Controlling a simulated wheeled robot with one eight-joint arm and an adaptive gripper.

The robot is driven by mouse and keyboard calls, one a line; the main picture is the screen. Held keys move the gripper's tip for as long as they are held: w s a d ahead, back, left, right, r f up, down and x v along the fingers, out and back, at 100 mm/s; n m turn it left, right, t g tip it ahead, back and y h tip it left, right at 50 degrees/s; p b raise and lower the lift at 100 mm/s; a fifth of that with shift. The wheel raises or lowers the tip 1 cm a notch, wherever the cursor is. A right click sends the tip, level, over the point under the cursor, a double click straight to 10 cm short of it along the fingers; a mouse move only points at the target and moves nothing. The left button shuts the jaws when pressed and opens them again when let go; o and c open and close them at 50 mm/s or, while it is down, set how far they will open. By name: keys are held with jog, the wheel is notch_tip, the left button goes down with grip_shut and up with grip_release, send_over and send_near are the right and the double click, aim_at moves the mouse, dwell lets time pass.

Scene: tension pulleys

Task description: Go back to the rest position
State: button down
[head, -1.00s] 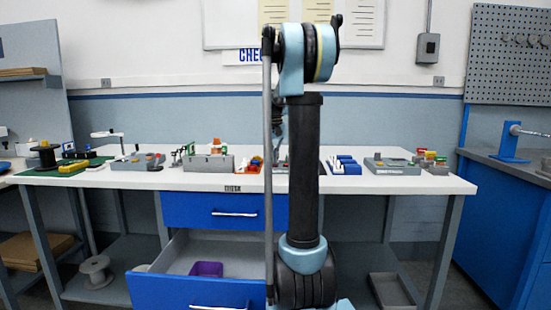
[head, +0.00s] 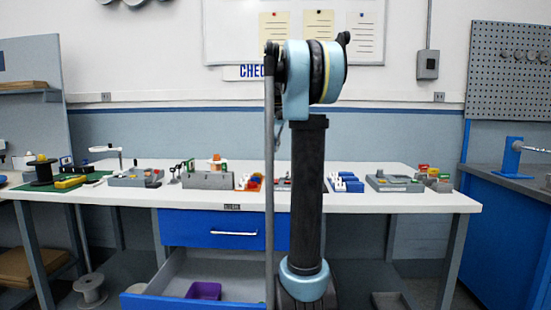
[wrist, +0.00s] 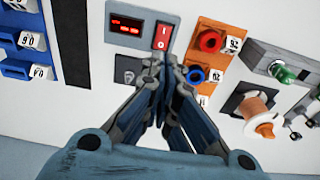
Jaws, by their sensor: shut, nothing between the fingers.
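My gripper (wrist: 162,88) shows in the wrist view with its fingertips together and nothing between them. The fingertips are in front of a grey unit with a red display (wrist: 126,25) and a red rocker switch (wrist: 165,37); whether they touch it I cannot tell. In the head view my arm stands upright in front of the bench, and my gripper is hidden behind it.
The white workbench (head: 110,191) carries several fixtures. An orange block with red and blue rings (wrist: 208,40) and a grey fixture with an orange spool (wrist: 262,105) are right of my fingers; blue blocks (wrist: 16,50) are left. An open drawer (head: 185,303) juts out below.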

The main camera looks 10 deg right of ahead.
jog(key=shift+r, duration=0.45)
jog(key=shift+s, duration=0.1)
